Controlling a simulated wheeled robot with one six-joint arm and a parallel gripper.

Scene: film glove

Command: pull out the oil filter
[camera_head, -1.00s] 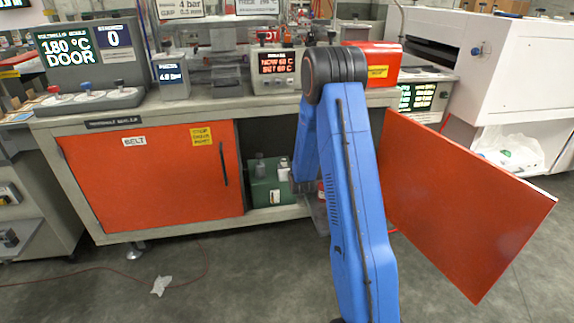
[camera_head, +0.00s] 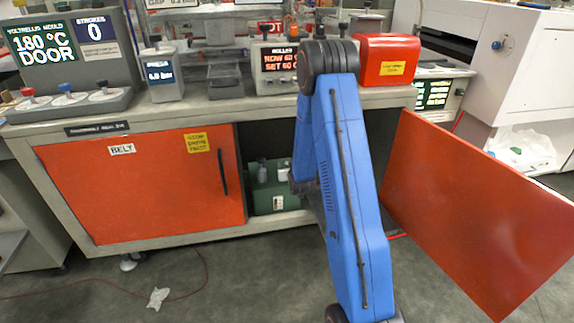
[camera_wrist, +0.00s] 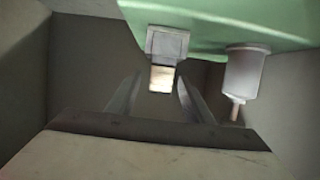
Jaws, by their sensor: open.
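A green oil tank (camera_head: 272,199) stands inside the open cabinet bay, with a grey cylinder (camera_head: 262,171) on top and a pale fitting (camera_head: 284,165) near my arm. In the wrist view the tank (camera_wrist: 225,18) fills the top. A grey block with a pale end (camera_wrist: 165,58) and a pale cylinder with a thin stem (camera_wrist: 245,72) project downward from it. I cannot tell for certain which is the oil filter. My gripper (camera_wrist: 158,90) is open and empty, its fingers pointing towards the block, which appears between and beyond their tips. My gripper is hidden in the head view.
An orange door marked BELT (camera_head: 140,190) is shut left of the bay. Another orange door (camera_head: 475,215) stands open to the right of my arm. The worktop (camera_head: 210,108) lies above the bay. Grey bay walls (camera_wrist: 290,105) are close around my gripper.

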